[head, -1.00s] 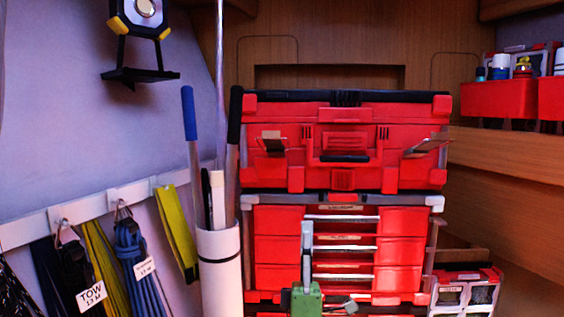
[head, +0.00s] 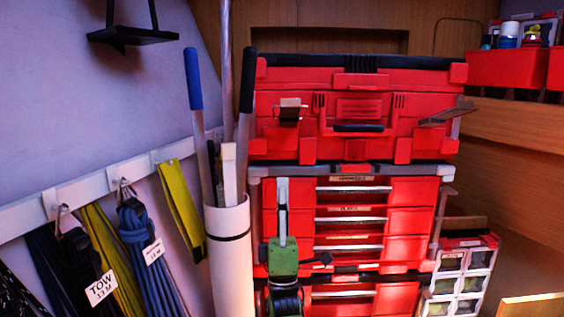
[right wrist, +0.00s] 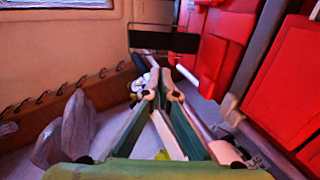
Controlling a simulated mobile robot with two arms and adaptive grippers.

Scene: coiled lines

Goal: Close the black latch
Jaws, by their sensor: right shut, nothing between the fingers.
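A red toolbox (head: 420,105) sits on top of a red drawer stack. Its left front latch (head: 289,110) has a dark lower part and a pale upper edge, and sticks out from the front. In the right wrist view a dark flap (right wrist: 165,41), which looks like this latch, juts from the red case beyond my fingertips. The right front latch (head: 447,115) also sticks out. My right gripper (head: 283,184), green with grey fingers pointing up, is shut and empty just below the left latch, in front of the drawers, apart from it. My left gripper is not in view.
A white tube (head: 229,265) with rods stands close on the left. Cords with tags (head: 101,287) and a yellow strap (head: 181,205) hang from the wall rail. A small organiser (head: 462,278) stands at the lower right. Red bins (head: 508,69) sit on the right shelf.

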